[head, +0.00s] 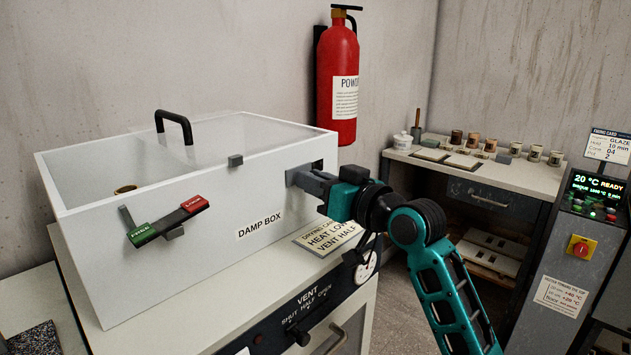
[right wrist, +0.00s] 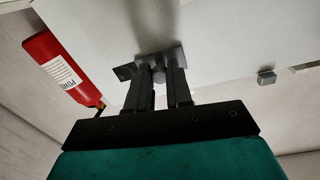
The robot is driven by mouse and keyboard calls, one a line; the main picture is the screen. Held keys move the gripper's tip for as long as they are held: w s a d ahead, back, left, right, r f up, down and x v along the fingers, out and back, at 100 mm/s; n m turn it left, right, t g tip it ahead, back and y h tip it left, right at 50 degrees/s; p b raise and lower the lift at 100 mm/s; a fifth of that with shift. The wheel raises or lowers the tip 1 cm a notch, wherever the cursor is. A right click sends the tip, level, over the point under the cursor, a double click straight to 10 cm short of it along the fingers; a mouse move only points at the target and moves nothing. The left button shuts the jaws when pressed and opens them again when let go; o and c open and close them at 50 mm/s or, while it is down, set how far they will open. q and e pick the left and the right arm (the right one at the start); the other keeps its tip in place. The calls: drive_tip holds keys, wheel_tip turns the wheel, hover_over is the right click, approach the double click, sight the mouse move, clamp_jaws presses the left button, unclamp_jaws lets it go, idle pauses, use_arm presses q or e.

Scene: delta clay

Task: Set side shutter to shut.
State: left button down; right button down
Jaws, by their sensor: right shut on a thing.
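The white damp box (head: 200,215) stands on the cabinet top, its clear lid closed. On its wall, near the right end in the head view, is a small grey fitting (head: 291,177), which I take to be the side shutter. My right gripper (head: 305,182) is at this fitting. In the right wrist view its two dark fingers (right wrist: 158,88) are shut on the grey shutter handle (right wrist: 160,62) against the white wall. The fingers and arm hide part of the fitting, and I cannot tell the shutter's position. My left gripper is not in view.
A green and red FREE/LOCK lever (head: 168,220) is on the box wall. A vent knob (head: 298,335) is on the cabinet front. A red fire extinguisher (head: 337,80) hangs behind the box. A bench (head: 530,178) with pots stands at the back right.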

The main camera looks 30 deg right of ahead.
drive_tip(key=shift+d, duration=0.1)
drive_tip(key=d, duration=0.2)
drive_tip(key=w+d, duration=0.1)
drive_tip(key=d, duration=0.1)
drive_tip(key=shift+w, duration=0.2)
drive_tip(key=c, duration=1.1)
unclamp_jaws()
drive_tip(key=shift+o, duration=0.4)
